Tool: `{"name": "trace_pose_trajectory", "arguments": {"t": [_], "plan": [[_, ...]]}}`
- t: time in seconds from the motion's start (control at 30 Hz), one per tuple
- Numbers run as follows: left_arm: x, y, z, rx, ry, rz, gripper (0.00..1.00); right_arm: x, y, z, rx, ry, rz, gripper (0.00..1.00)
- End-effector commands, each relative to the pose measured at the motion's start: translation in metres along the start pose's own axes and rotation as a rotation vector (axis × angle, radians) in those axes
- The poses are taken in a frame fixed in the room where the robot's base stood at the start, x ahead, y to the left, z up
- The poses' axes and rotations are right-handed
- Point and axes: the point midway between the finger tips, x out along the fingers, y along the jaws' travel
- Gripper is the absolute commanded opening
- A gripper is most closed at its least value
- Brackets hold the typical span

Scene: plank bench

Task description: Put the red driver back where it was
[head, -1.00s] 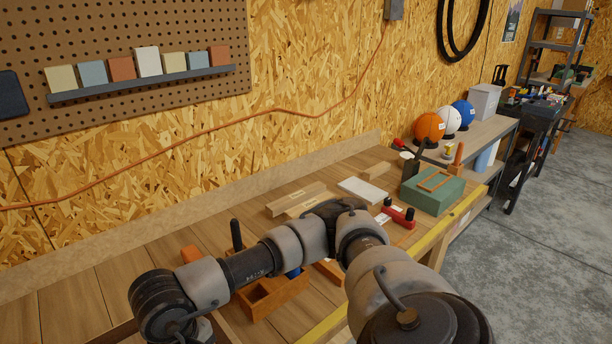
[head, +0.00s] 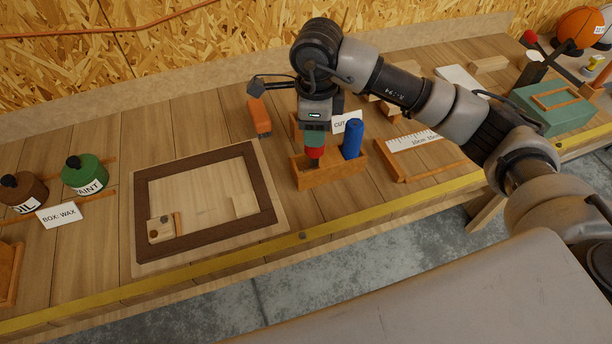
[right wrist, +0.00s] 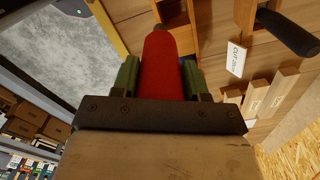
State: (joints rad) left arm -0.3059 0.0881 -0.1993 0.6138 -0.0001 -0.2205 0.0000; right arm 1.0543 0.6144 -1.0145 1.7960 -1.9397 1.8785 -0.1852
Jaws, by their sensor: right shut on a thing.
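The red driver (head: 316,153) is held upright in my right gripper (head: 315,143), over the left part of a small orange-brown wooden holder (head: 330,178). In the right wrist view the driver's red handle (right wrist: 163,65) sits between the two green fingertips (right wrist: 160,78). Its lower end is near the wooden holder; I cannot tell whether it is inside a compartment. A blue handle (head: 352,138) stands upright in the right part of the holder. My left gripper is out of view.
A dark brown frame on a pale board (head: 208,200) lies left of the holder. An orange block (head: 260,118) and a "CUT" card (head: 347,123) are behind it. A ruler (head: 413,141) lies to the right. Oil (head: 22,190) and paint (head: 84,175) containers stand far left.

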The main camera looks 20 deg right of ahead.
Motion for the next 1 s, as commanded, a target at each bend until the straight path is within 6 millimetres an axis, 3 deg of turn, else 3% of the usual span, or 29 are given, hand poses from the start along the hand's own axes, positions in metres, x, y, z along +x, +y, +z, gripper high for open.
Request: {"name": "trace_pose_trajectory", "arguments": {"t": [0.2, 0.37, 0.47, 0.7, 1.0], "plan": [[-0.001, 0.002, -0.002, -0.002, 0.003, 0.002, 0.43, -0.012, -0.014, 0.015, 0.452, -0.002, 0.0, 0.15], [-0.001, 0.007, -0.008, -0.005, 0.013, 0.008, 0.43, -0.017, -0.019, 0.019, 0.633, -0.003, 0.0, 0.15], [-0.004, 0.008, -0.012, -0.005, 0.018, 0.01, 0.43, -0.013, -0.02, 0.02, 0.678, 0.0, 0.001, 0.15], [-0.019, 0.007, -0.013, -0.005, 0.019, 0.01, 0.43, 0.028, -0.019, 0.02, 0.689, 0.003, 0.003, 0.15], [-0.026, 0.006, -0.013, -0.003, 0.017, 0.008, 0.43, 0.056, -0.02, 0.02, 0.687, 0.001, 0.002, 0.15]]}}
